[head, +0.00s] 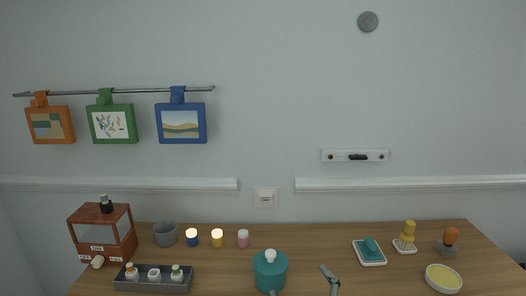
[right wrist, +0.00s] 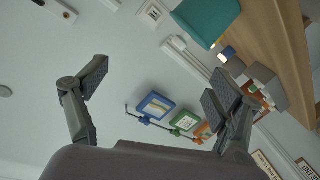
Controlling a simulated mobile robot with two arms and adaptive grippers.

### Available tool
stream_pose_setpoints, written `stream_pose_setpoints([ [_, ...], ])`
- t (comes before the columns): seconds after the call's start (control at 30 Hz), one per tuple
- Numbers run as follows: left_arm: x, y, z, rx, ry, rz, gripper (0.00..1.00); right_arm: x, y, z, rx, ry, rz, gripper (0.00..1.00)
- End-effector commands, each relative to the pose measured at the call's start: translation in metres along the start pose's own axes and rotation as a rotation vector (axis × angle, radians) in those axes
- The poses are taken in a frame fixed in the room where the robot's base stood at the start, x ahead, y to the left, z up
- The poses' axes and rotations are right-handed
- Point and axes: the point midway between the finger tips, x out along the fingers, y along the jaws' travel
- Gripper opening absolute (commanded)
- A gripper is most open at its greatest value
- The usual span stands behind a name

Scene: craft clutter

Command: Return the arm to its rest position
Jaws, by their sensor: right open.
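My right gripper (right wrist: 156,90) is open and empty in the right wrist view, its two fingers spread wide with the wall behind them. In the head view, a grey finger of it (head: 331,279) shows at the bottom edge, right of the teal pot (head: 270,271). The teal pot also shows at the top of the right wrist view (right wrist: 207,18), beyond the fingers and apart from them. The rest of the right arm is hidden below the head view. My left gripper is in neither view.
Three pictures hang from a wall rail (head: 146,90).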

Motion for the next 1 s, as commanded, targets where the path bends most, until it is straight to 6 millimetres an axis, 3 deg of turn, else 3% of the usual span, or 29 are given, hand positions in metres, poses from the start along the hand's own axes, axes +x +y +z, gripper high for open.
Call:
stream_pose_setpoints([
  [0.03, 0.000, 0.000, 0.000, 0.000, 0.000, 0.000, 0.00, -0.015, -0.004, 0.037, 0.060, -0.122, -0.020, 0.86],
  [0.1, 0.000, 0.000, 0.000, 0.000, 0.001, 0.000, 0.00, -0.039, -0.009, 0.085, 0.135, -0.289, -0.048, 0.86],
  [0.2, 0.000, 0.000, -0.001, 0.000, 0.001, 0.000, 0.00, -0.082, -0.021, 0.142, 0.226, -0.508, -0.089, 0.86],
  [0.3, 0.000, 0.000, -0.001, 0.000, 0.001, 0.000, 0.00, -0.122, -0.031, 0.180, 0.293, -0.680, -0.123, 0.86],
  [0.5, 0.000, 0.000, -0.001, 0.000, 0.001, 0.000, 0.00, -0.193, -0.047, 0.225, 0.380, -0.937, -0.180, 0.86],
  [0.7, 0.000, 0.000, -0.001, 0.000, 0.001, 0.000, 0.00, -0.258, -0.059, 0.249, 0.444, -1.143, -0.228, 0.86],
  [1.0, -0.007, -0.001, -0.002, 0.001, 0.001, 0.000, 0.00, -0.235, -0.093, 0.311, 0.441, -1.178, -0.245, 0.86],
])
